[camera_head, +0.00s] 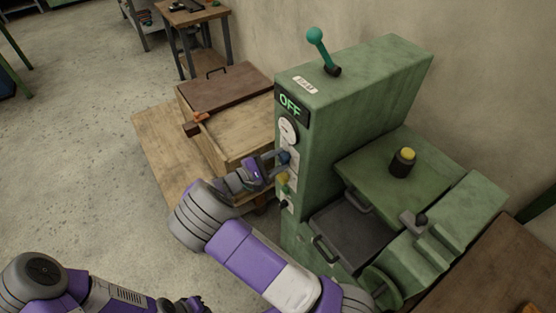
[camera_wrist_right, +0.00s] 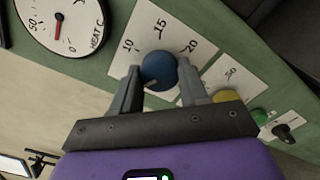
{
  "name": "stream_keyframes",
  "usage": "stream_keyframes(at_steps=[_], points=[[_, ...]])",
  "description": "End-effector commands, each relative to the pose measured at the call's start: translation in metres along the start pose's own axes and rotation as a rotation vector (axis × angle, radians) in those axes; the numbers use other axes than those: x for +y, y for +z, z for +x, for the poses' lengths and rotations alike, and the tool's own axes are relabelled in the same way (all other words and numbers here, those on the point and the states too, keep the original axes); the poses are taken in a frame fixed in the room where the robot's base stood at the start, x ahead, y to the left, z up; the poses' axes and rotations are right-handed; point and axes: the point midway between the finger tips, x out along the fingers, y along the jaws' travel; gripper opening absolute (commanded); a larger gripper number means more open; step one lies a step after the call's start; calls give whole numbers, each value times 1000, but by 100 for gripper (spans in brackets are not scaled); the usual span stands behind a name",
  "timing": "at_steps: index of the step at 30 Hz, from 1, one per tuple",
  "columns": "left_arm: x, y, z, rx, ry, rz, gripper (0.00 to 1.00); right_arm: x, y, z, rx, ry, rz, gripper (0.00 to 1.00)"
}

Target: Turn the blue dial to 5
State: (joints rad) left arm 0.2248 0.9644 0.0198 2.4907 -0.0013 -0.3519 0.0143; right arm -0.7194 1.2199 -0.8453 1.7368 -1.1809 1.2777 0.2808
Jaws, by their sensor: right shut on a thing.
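The blue dial (camera_wrist_right: 159,68) is a round knob on a white scale plate on the green machine's front face. In the right wrist view, the numbers 10, 15 and 20 show around it; the 5 is not visible. My right gripper (camera_wrist_right: 159,82) is shut on the dial, with one finger on each side. A small pale mark shows on the knob's lower edge. In the head view the dial (camera_head: 285,157) is partly covered by my right gripper (camera_head: 278,160). My left gripper (camera_head: 186,304) is at the bottom edge, away from the machine, its jaws unclear.
A yellow knob (camera_wrist_right: 226,97) and a black switch (camera_wrist_right: 284,131) sit beside the dial. A heat gauge (camera_wrist_right: 60,22) is on its other side. The machine (camera_head: 350,75) has an OFF display (camera_head: 290,105) and a teal-topped lever (camera_head: 316,36). A wooden crate (camera_head: 235,145) stands behind.

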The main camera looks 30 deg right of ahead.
Motion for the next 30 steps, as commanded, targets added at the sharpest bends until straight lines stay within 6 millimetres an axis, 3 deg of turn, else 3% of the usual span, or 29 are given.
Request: stream_keyframes(at_steps=[2,3,8,18,30], points=[[0,0,0,0,0,0,0,-1,-1,-1,3,-2,-1,13],[0,0,0,0,0,0,0,-1,-1,-1,3,-2,-2,45],[0,0,0,0,0,0,0,-1,0,0,2,-1,-2,69],[0,0,0,0,0,0,0,0,0,-5,2,0,-1,69],[1,0,-4,0,0,0,0,0,0,-65,3,1,-1,69]])
